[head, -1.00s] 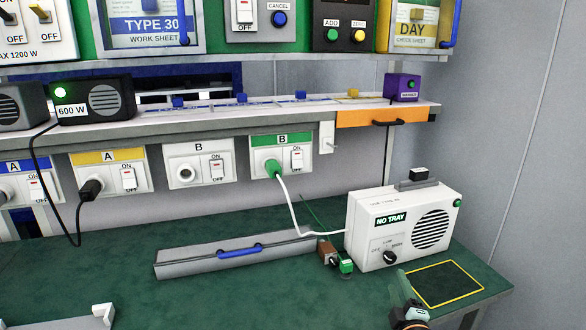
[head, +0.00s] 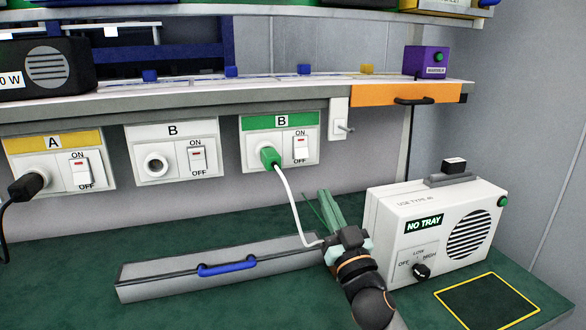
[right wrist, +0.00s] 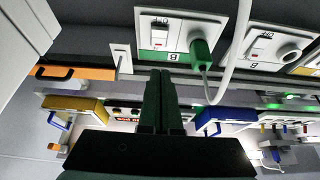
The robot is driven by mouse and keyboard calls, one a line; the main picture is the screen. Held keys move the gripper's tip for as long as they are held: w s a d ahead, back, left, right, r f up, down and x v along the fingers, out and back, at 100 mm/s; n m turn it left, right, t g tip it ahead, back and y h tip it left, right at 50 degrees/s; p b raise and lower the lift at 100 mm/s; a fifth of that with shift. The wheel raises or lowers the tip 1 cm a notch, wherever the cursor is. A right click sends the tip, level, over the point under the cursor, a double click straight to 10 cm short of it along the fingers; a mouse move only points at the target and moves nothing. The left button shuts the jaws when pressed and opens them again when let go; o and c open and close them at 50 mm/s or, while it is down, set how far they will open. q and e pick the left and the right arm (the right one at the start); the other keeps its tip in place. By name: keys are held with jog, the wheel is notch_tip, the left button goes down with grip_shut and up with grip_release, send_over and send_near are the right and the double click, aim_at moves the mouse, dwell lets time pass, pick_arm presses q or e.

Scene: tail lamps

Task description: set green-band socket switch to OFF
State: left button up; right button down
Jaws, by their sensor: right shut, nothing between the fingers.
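The green-band socket (head: 249,140) is a white plate marked B on the wall under the shelf. A green plug (head: 269,157) with a white cord sits in its left side. Its rocker switch (head: 301,147) is on the right, with ON above, OFF below and a red mark near the top; I cannot tell its tilt for sure. My right gripper (head: 328,200) points up, shut and empty, below and in front of the socket, apart from it. The upside-down right wrist view shows the shut fingers (right wrist: 161,75) near the green band (right wrist: 155,57). My left gripper is not in view.
A plain B socket (head: 172,130) and a yellow-band A socket (head: 52,140) are to the left. The white cord hangs left of my gripper. A NO TRAY box (head: 385,218) stands right, a grey case (head: 160,284) left. A small lever plate (head: 338,119) is beside the socket.

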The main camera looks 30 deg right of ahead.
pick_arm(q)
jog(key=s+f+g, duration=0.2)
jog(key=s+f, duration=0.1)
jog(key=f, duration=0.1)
pick_arm(e)
send_near(301, 155)
notch_tip(301, 155, up, 4)
jog(key=w, duration=0.2)
pick_arm(q)
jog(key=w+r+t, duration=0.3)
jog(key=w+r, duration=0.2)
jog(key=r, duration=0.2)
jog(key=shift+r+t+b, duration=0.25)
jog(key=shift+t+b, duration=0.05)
jog(key=shift+b, duration=0.05)
pick_arm(e)
jog(key=w, duration=0.2)
jog(key=w+d+f, duration=0.1)
jog(key=shift+w+f, duration=0.1)
jog(key=shift+f, duration=0.1)
